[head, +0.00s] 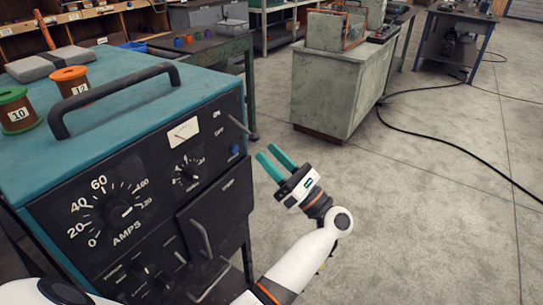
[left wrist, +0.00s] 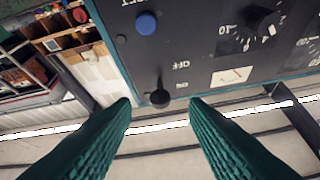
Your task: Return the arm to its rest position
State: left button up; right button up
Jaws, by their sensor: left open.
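My left arm (head: 308,262) reaches in from the bottom of the head view. Its gripper (head: 265,152) has two green fingers, spread apart with nothing between them. It hangs in the air just right of the front panel of a teal machine (head: 110,95). In the left wrist view both fingers show, and the panel's black lever switch (left wrist: 160,97) appears between and beyond their tips, apart from them. The lever (head: 238,124) also shows in the head view by the ON and OFF marks. My right gripper is not in view.
The panel has a blue button (head: 234,149), a meter (head: 183,131), an AMPS dial (head: 118,208) and a protruding handle (head: 202,240). Two spools, green (head: 16,110) and orange (head: 72,82), stand on top. A grey cabinet (head: 335,90) stands behind. The floor right of my arm is clear.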

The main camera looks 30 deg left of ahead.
pick_arm(q)
jog(key=w+d+f+m+t+h+p, duration=0.2)
jog(key=d+f+m+t+h, duration=0.2)
jog(key=f+m+t+h, duration=1.05)
jog(key=w+d+f+m+t+h+p, duration=0.15)
jog(key=d+f+m+t+h, duration=0.25)
jog(key=f+m+h, duration=1.2)
jog(key=s+d+f+m+g+y, duration=0.2)
jog(key=s+f+m+g+y, duration=0.35)
jog(key=m, duration=0.55)
jog(key=s+a+f+m+g+p, duration=0.2)
jog(key=s+f+m+g, duration=0.5)
jog(key=s+f, duration=1.15)
jog(key=s+a+f+m+g, duration=0.2)
jog(key=s+f+g, duration=0.1)
jog(key=s, duration=0.8)
jog(key=s+a+f+m+g, duration=0.2)
jog(key=s+a+f+g, duration=0.1)
jog(key=s, duration=0.9)
jog(key=shift+s+f+g+y+p, duration=0.15)
jog(key=shift+f+g+y+p, duration=0.2)
jog(key=shift+g, duration=0.45)
